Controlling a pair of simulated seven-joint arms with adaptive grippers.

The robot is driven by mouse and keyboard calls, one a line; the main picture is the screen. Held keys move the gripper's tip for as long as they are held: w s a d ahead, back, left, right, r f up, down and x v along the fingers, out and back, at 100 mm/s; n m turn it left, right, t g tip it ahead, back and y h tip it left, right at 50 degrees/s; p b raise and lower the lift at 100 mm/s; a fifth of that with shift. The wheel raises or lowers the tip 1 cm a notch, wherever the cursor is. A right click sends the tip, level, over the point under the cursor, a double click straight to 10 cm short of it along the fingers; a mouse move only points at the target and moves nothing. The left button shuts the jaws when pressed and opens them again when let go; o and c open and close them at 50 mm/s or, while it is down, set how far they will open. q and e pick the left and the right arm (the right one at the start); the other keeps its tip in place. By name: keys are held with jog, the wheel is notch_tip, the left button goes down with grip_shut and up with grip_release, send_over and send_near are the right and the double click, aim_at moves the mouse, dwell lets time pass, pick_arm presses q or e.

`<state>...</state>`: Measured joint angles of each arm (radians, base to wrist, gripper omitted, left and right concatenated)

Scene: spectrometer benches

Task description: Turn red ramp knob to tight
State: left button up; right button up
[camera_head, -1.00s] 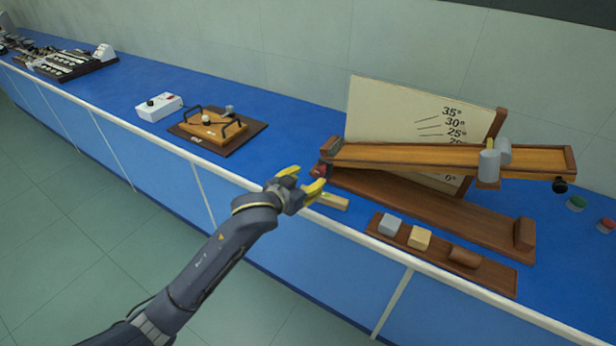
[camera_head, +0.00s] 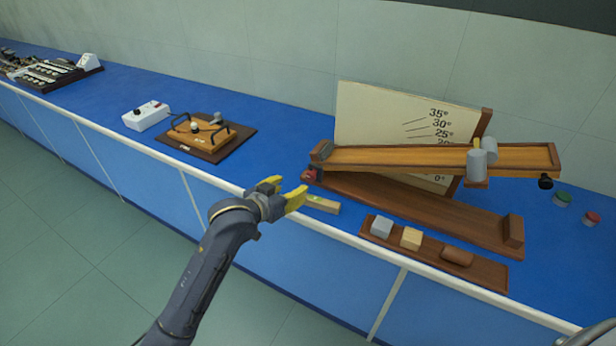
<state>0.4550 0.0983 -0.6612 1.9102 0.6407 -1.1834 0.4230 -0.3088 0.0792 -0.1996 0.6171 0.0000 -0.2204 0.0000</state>
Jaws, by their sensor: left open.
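The wooden ramp (camera_head: 400,158) stands on its base board on the blue bench, nearly level, before a cream angle board (camera_head: 385,120). The red ramp knob (camera_head: 311,176) is at the ramp's left hinge end. My left gripper (camera_head: 287,190) has yellow fingers, open and empty. It is left of the red knob and slightly lower in the picture, apart from it. The knob's markings are too small to read. My right gripper is not in view; a piece of grey metal shows at the bottom right corner.
A small level-like block (camera_head: 322,204) lies just right of my left gripper. A wooden tray (camera_head: 482,270) with several blocks lies at the bench front. A wooden device (camera_head: 207,135) stands left.

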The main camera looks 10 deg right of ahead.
aim_at(310, 177)
pick_arm(q)
jog(key=x, duration=1.3)
jog(key=shift+w+d+f, duration=0.1)
jog(key=shift+f, duration=0.1)
jog(key=shift+c, duration=0.3)
grip_shut()
